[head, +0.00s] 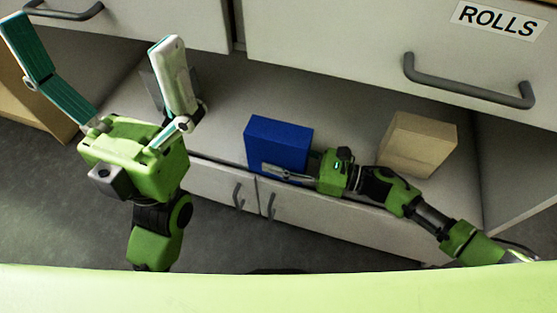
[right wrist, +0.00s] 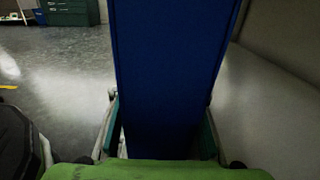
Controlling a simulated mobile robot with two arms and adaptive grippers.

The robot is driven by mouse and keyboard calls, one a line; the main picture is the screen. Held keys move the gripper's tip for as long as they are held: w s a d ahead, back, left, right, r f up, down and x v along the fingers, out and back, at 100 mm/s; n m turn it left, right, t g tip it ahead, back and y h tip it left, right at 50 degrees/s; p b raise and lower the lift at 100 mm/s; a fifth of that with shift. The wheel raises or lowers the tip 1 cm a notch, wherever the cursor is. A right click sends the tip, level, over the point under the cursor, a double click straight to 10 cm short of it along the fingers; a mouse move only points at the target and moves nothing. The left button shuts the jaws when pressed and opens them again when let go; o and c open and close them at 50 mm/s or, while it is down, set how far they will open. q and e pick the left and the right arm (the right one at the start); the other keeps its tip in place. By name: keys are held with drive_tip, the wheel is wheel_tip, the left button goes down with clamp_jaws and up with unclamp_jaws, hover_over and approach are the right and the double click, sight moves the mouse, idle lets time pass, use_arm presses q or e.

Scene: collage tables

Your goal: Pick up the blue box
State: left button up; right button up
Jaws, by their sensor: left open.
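The blue box (head: 278,143) stands upright on the pale counter, near its front edge. My right gripper (head: 268,170) is at the box's lower front, one finger lying across its near face in the head view. In the right wrist view the blue box (right wrist: 168,70) fills the space between the two fingers of my right gripper (right wrist: 162,120), whose pads lie close along both sides; it looks shut on the box. Its far finger is hidden in the head view. My left gripper (head: 92,38) is open and empty, fingers spread wide, to the left of the box.
A tan cardboard box (head: 418,142) stands on the counter (head: 345,110) to the right. Another carton (head: 40,105) is at the far left. A drawer (head: 400,45) labelled ROLLS overhangs the counter. Cabinet doors (head: 315,220) are below it. Grey floor (right wrist: 60,75) lies left in the wrist view.

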clamp_jaws()
drive_tip(key=shift+r, duration=0.15)
